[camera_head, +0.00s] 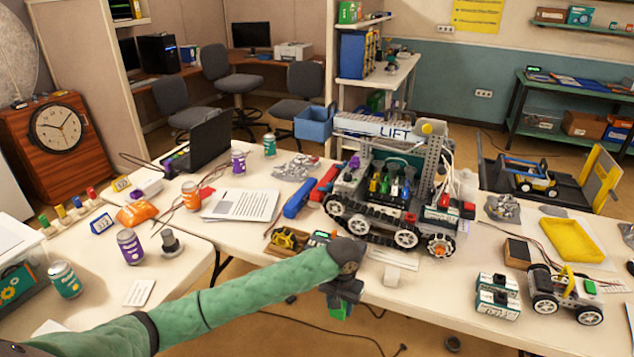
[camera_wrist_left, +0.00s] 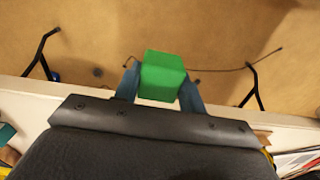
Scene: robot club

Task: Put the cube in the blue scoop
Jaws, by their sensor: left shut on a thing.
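The green cube (camera_wrist_left: 163,76) is between the blue-grey fingers of my left gripper (camera_wrist_left: 160,92) in the wrist view, with floor behind it. In the head view my left gripper (camera_head: 343,288) points down just off the table's front edge, with the cube (camera_head: 341,307) low between its fingers. A blue open-topped container (camera_head: 314,123), which looks like the blue scoop, is at the left end of the wheeled robot marked LIFT (camera_head: 395,185). It is well behind and above my gripper, and its inside is mostly hidden. My right gripper is not in view.
A yellow tray (camera_head: 571,239), a small wheeled car (camera_head: 565,296) and battery-like boxes (camera_head: 497,296) stand farther right. A long blue object (camera_head: 299,197) and papers (camera_head: 242,205) lie to the left.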

